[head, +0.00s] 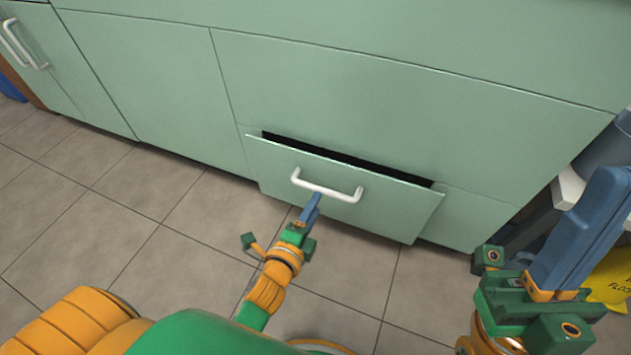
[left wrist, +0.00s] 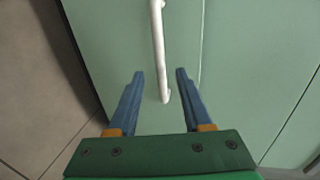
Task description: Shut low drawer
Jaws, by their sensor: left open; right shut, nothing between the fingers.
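The low drawer (head: 400,215) is a pale green front near the floor. It stands partly open, with a dark gap along its top edge. Its white bar handle (head: 335,193) faces me; the handle also shows in the left wrist view (left wrist: 158,45). My left gripper (head: 314,198) is at the handle, with its blue fingers open. In the left wrist view, the handle's end appears between the fingers of my left gripper (left wrist: 159,73); contact cannot be told. My right gripper (head: 608,178) is shut and empty, off to the right of the drawer.
Green cabinet fronts (head: 150,70) surround the drawer, with another white handle (head: 22,45) at the far left. The tiled floor (head: 150,220) is clear at left and centre. A yellow floor sign (head: 610,285) is partly hidden behind my right gripper.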

